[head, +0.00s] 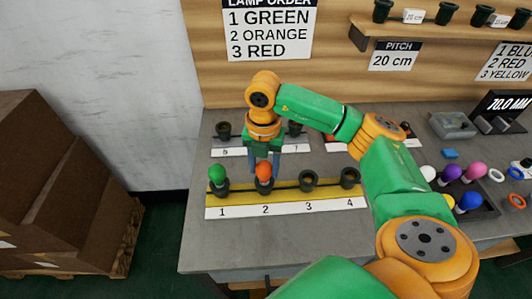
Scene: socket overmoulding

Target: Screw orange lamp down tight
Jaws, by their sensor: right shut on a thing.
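The orange lamp (264,170) stands upright in socket 2 of the yellow numbered strip (285,201). My right gripper (264,165) points down over it, with its blue fingers on either side of the bulb, shut on it. How deep the lamp sits in the socket cannot be told. A green lamp (217,174) stands in socket 1, to the left. Sockets 3 (308,180) and 4 (350,178) are empty. My left gripper is not in view.
Brown boxes (60,180) stand left of the bench. My right arm spans the bench's middle and right.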

